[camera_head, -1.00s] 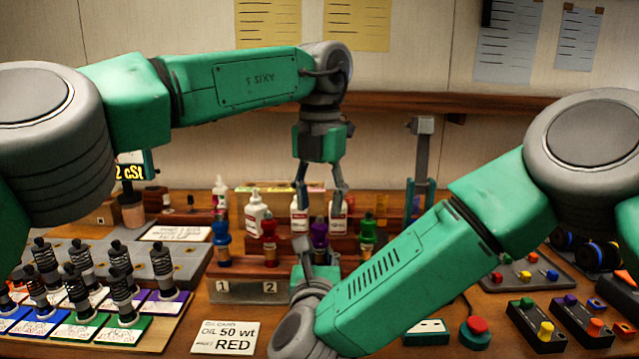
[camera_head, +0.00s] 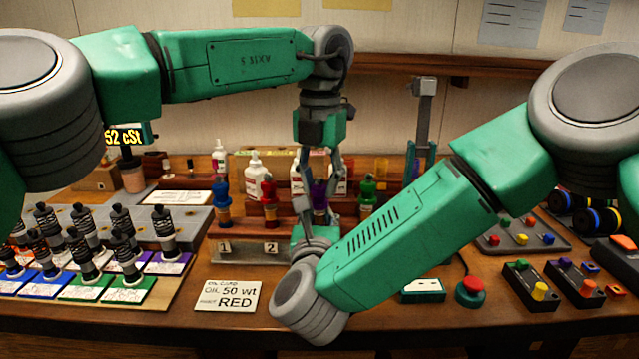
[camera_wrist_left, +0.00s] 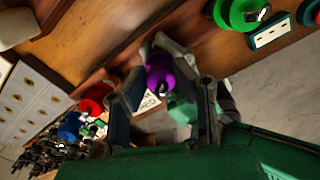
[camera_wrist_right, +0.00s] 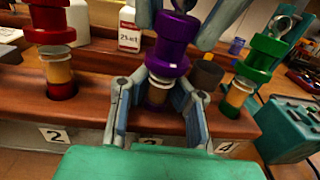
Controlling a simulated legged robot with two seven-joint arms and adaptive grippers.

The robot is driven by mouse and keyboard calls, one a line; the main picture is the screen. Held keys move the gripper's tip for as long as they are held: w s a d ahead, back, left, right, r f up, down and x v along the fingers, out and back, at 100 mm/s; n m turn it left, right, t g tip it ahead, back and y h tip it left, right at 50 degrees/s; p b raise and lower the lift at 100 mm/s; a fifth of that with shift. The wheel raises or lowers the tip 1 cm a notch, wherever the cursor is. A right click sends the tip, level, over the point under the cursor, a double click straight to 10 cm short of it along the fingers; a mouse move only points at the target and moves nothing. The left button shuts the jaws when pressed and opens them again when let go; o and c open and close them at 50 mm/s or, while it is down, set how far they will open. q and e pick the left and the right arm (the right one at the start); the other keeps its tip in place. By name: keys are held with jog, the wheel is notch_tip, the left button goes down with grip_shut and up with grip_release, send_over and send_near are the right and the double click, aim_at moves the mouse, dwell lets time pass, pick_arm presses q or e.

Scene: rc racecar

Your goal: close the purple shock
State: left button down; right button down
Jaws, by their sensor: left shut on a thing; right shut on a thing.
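The purple shock (camera_head: 319,194) stands upright in the wooden rack (camera_wrist_right: 90,112), between the red and green shocks. In the right wrist view its purple cap (camera_wrist_right: 168,52) sits above a clear, amber-tinted lower body. My right gripper (camera_wrist_right: 158,105) is shut on the lower body from the front. My left gripper (camera_head: 319,178) reaches down from above and is shut on the purple cap; its fingers flank the cap's top in the right wrist view. The left wrist view looks down on the purple top (camera_wrist_left: 160,72) between the fingers. The fingertip contact is partly hidden.
A blue shock (camera_head: 222,203), a red shock (camera_head: 268,200) and a green shock (camera_head: 367,194) stand close by in the rack. White bottles (camera_head: 254,174) stand behind. An oil card (camera_head: 227,296) lies in front, with button boxes (camera_head: 531,285) at right.

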pick_arm(q)
jog(key=shift+m, duration=0.5)
pick_arm(e)
jog(key=shift+s+a+f, duration=0.1)
jog(key=shift+s+f, duration=0.05)
pick_arm(q)
jog(key=c, duration=1.2)
grip_release()
jog(key=shift+a, duration=0.1)
jog(key=shift+w+r, duration=0.15)
jog(key=shift+r, duration=1.7)
jog(key=shift+w+r, duration=0.1)
jog(key=shift+r, duration=1.7)
